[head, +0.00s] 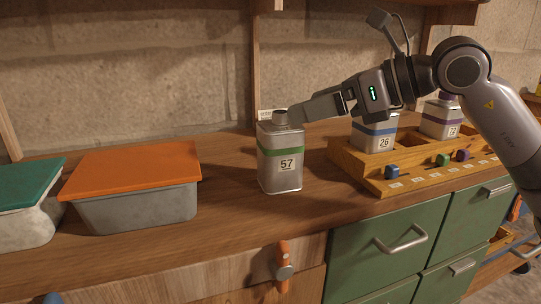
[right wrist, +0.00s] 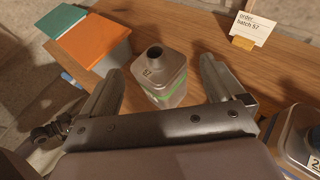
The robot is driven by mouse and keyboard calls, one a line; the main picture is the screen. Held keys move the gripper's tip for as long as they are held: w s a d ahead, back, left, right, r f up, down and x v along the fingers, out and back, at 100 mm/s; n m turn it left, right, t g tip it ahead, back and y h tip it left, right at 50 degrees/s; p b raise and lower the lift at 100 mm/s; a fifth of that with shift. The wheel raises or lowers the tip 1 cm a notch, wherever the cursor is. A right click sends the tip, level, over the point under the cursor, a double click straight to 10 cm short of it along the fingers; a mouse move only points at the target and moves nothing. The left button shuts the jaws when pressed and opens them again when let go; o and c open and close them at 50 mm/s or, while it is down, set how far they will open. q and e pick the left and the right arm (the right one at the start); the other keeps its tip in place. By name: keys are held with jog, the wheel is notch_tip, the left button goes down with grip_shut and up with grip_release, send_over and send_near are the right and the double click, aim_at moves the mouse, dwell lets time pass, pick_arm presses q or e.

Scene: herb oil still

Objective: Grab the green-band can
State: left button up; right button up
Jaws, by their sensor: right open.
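The green-band can (head: 281,157), a square silver tin labelled 57, stands upright on the wooden counter. My right gripper (head: 303,110) is open and reaches in from the right at the height of the can's top. In the right wrist view, its two fingers stand apart on the left and right of the can, with no clear contact. My left gripper is not in view.
A wooden rack (head: 345,158) at right holds a blue-band can (head: 374,133) labelled 26 and a purple-band can (head: 440,120). An orange-lidded box (head: 135,170) and a green-lidded box (head: 30,185) stand at left. A card (right wrist: 255,27) reading batch 57 stands behind the can.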

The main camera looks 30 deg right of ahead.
aim_at(280, 112)
jog(key=shift+p+x, duration=0.65)
jog(key=shift+x, duration=0.4)
jog(key=x, duration=0.2)
jog(key=p+x, duration=0.1)
jog(key=shift+w+a, duration=0.25)
jog(key=shift+a, duration=0.3)
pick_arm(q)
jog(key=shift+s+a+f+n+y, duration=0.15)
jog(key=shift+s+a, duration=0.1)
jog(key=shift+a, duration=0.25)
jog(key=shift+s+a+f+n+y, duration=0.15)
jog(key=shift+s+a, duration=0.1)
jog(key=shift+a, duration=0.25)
pick_arm(e)
jog(key=shift+w+a+f, duration=0.15)
jog(key=shift+w, duration=0.15)
grip_shut()
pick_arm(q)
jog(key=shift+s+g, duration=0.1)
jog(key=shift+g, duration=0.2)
pick_arm(e)
jog(key=shift+f, duration=0.1)
jog(key=shift+s+f, duration=0.1)
jog(key=shift+f, duration=0.1)
jog(key=shift+r, duration=0.1)
